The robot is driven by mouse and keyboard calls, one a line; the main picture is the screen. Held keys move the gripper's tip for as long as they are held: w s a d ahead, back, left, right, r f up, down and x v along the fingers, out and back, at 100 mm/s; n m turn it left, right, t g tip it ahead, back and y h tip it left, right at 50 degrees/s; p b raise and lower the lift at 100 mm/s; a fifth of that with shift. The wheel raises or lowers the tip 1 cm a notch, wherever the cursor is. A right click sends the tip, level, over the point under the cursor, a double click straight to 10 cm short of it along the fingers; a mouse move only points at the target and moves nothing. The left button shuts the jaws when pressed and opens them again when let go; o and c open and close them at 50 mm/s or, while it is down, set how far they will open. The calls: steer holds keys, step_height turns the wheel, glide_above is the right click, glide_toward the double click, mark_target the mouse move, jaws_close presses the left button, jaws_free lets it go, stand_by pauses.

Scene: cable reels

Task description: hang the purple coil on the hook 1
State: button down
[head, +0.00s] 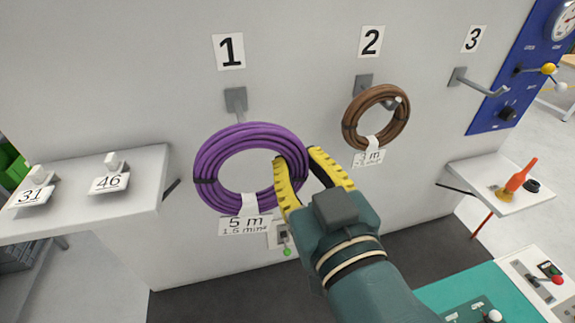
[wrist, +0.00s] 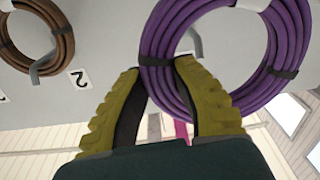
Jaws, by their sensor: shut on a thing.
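The purple coil (head: 207,165) has a white tag reading 5 m at its bottom and faces the wall upright in the head view. My gripper (head: 297,158) is shut on its right side, with yellow ribbed fingers on either side of the strands. Hook 1 (head: 236,100) is a grey wall plate and rod under the sign 1; its rod runs down behind the coil's top edge and its tip is hidden there. In the wrist view, the purple coil (wrist: 285,40) is between the fingers (wrist: 157,70), and a grey hook bar (wrist: 194,42) shows within its opening; I cannot tell whether it passes through.
A brown coil (head: 350,128) hangs on hook 2 (head: 363,82) to the right. Hook 3 (head: 485,86) is empty. A white shelf (head: 140,190) with tags 31 and 46 juts out at left. A small shelf (head: 515,200) with an orange bottle (head: 518,178) is at right.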

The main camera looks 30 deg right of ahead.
steer(key=w+d+f, duration=0.1)
steer(key=w, duration=0.5)
steer(key=w+d+f, duration=0.1)
steer(key=w, duration=0.5)
steer(key=shift+d+f+p, duration=0.25)
steer(key=shift+d+p, duration=0.05)
stand_by(0.4)
steer(key=shift+w, duration=0.1)
steer(key=c, duration=0.9)
jaws_free()
steer(key=o, duration=0.3)
steer(key=shift+f, duration=0.25)
steer(key=o, duration=0.4)
steer(key=shift+r, duration=0.1)
